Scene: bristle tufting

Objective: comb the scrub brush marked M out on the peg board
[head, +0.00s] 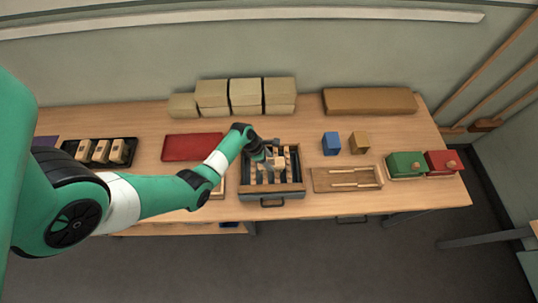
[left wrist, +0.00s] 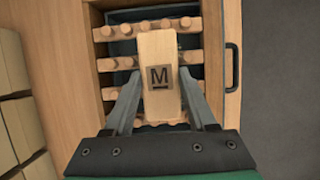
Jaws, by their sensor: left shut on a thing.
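The scrub brush marked M (left wrist: 159,75) is a pale wooden block with a dark M label facing the camera in the left wrist view. My left gripper (left wrist: 160,105) is shut on its sides; in the head view the gripper (head: 272,158) is over the peg board. The peg board (head: 246,181) has rows of wooden pegs on bars set in a dark tray with a front handle. The rows (left wrist: 185,27) show behind the brush in the left wrist view. The brush's underside is hidden, so I cannot tell whether its bristles touch the pegs. My right gripper is not in view.
Several similar blocks sit in a black tray (head: 68,148) at the left. A red tray (head: 190,147) lies behind my left forearm. To the right are blue (head: 331,143) and tan blocks, a wooden tray (head: 347,179), and green and red boxes (head: 406,165).

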